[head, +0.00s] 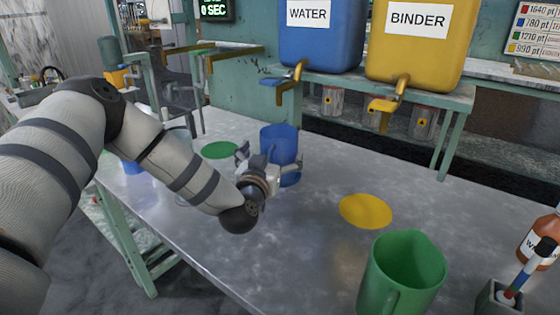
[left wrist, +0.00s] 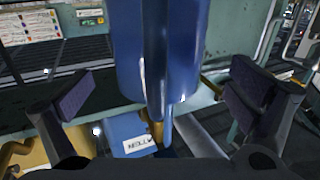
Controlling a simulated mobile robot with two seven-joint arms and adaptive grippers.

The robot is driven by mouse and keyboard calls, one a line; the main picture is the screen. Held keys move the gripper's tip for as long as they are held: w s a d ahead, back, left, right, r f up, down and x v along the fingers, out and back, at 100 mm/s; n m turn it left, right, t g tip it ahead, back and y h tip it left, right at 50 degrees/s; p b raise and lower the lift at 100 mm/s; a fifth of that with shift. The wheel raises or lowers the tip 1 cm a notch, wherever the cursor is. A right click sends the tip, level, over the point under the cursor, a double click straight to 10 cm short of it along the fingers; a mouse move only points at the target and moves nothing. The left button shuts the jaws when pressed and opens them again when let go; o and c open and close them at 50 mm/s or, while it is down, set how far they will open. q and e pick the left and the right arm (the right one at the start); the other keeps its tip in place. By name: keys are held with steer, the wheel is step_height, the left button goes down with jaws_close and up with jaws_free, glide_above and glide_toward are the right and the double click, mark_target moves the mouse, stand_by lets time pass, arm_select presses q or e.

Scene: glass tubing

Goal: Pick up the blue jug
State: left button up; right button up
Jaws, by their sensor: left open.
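In the left wrist view the jug (left wrist: 182,45) fills the upper middle, between the two open fingers of my left gripper (left wrist: 160,92). A visible gap remains on both sides. The jug's lower near side is partly hidden by my gripper in the head view. My right gripper does not show.
A green jug (head: 405,265) stands at the front right, near a bare yellow disc (head: 366,211). A green disc (head: 220,150) lies left of the blue jug. WATER (head: 322,40) and BINDER (head: 415,50) tanks stand behind, their taps overhanging. A brown bottle (head: 540,240) is at the right edge.

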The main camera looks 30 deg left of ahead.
arm_select(q)
steer(key=w, duration=0.3)
steer(key=shift+a+f, duration=0.35)
steer(key=shift+f, duration=0.05)
steer(key=shift+w+a+r, duration=0.1)
steer(key=shift+w+r, duration=0.15)
steer(key=c, duration=1.5)
steer(key=shift+o, duration=0.2)
steer(key=shift+r, duration=0.1)
